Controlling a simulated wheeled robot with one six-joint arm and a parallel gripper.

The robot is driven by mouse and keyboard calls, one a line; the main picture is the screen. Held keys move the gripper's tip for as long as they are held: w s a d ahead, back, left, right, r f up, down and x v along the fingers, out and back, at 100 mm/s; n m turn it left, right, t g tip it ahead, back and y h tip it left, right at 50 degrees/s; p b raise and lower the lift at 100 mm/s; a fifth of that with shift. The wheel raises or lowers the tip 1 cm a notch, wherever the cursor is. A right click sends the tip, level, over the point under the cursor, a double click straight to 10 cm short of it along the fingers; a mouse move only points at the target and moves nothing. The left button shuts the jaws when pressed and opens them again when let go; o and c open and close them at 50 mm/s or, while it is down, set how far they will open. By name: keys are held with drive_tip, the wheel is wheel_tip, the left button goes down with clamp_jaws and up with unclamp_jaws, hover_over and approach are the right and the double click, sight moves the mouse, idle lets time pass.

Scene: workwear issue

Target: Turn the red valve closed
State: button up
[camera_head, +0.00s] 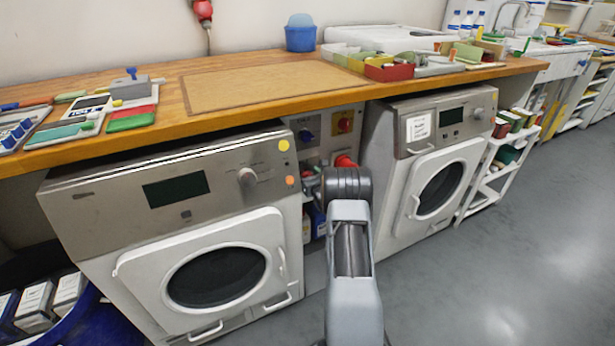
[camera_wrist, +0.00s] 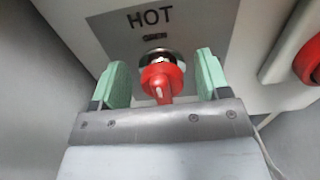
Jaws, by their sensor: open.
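The red valve (camera_wrist: 162,80) shows in the wrist view, with a round red knob and a raised handle pointing down toward me. It sits on a metal collar on a pale panel (camera_wrist: 210,20), below the word HOT and a small label reading OPEN. My gripper (camera_wrist: 161,62) is open, with one green finger pad on each side of the valve. The pads appear apart from the knob. In the head view my wrist hides the gripper, and a bit of red (camera_head: 345,161) shows just above it; I cannot tell whether this is the valve.
A washing machine (camera_head: 75,215) stands left of my arm and another (camera_head: 395,215) stands right. The wooden worktop (camera_head: 410,92) overhangs both. The panel between them has a blue knob (camera_head: 306,135) and a red knob (camera_head: 345,124). Another red round part (camera_wrist: 308,62) is at the wrist view's right edge.

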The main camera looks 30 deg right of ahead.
drive_tip(key=c, duration=0.9)
drive_tip(key=shift+o, duration=0.2)
drive_tip(key=m, duration=0.4)
drive_tip(key=shift+d, duration=0.2)
drive_tip(key=m+p, duration=0.1)
drive_tip(key=m, duration=0.3)
drive_tip(key=m+p, duration=0.1)
drive_tip(key=m, duration=0.4)
drive_tip(key=f+m, duration=0.1)
drive_tip(key=m, duration=0.3)
drive_tip(key=shift+s+d+f+m+p, duration=0.1)
drive_tip(key=shift+d+m+p, duration=0.3)
